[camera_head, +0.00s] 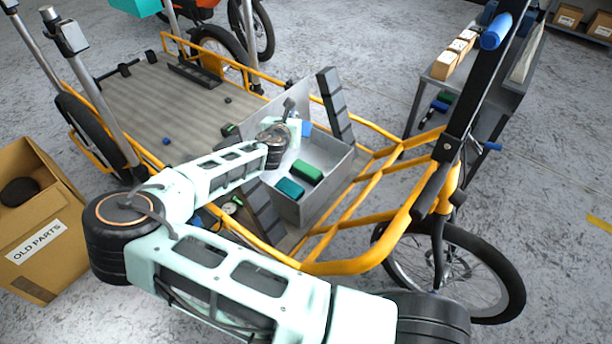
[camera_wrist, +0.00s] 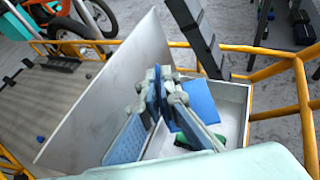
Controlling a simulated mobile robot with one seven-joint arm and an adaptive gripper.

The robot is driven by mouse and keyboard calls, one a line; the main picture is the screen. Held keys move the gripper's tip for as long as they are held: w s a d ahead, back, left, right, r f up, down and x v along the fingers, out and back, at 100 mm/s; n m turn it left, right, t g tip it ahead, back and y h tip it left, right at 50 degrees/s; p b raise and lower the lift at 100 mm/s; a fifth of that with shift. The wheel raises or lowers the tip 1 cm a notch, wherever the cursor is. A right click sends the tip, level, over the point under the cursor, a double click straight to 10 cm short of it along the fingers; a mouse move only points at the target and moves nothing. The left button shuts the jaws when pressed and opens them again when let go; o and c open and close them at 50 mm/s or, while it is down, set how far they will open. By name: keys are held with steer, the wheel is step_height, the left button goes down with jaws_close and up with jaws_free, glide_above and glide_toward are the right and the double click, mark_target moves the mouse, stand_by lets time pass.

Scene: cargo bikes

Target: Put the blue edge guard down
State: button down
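The blue edge guard (camera_wrist: 200,101) shows in the wrist view as a flat blue piece beside my fingertips. In the head view a small blue part of it (camera_head: 306,128) shows just right of my gripper (camera_head: 292,130). In the wrist view my gripper (camera_wrist: 158,85) has its fingertips close together on the guard's edge; the fingers hide part of the grip. The guard is over the open grey metal box (camera_head: 338,160), near its back wall. A green piece (camera_head: 307,171) and a teal piece (camera_head: 290,188) lie inside the box.
The box's raised lid (camera_wrist: 100,85) stands left of my gripper. Black ribbed pieces (camera_head: 335,105) stand beside the box. Yellow bike rails (camera_head: 400,210) surround it. The wooden deck (camera_head: 150,110) has small items. An "OLD PARTS" carton (camera_head: 40,245) stands at left, a grey bench (camera_head: 485,85) at right.

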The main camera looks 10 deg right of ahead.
step_height(320, 180, down, 12)
steer(key=s+d+r+m+h, duration=0.1)
steer(key=s, duration=0.1)
steer(key=shift+h, duration=0.3)
steer(key=w+d+f+b, duration=0.1)
steer(key=w+d+f, duration=0.1)
steer(key=w+f, duration=0.1)
steer(key=w+d+f+b, duration=0.2)
steer(key=w+d+f, duration=0.1)
steer(key=w+f, duration=0.1)
steer(key=w+d+f+b, duration=0.2)
steer(key=w+d+f, duration=0.1)
steer(key=w, duration=0.1)
steer(key=shift+w+f, duration=0.15)
steer(key=shift+w, duration=0.05)
steer(key=shift+w+d+f, duration=0.1)
steer(key=shift+f, duration=0.05)
steer(key=shift+w+f+b, duration=0.1)
steer(key=shift+f+b, duration=0.75)
steer(key=shift+f, duration=0.75)
steer(key=shift+f, duration=0.1)
steer(key=shift+f, duration=0.1)
steer(key=c, duration=2.2)
jaws_free()
steer(key=shift+o, duration=0.2)
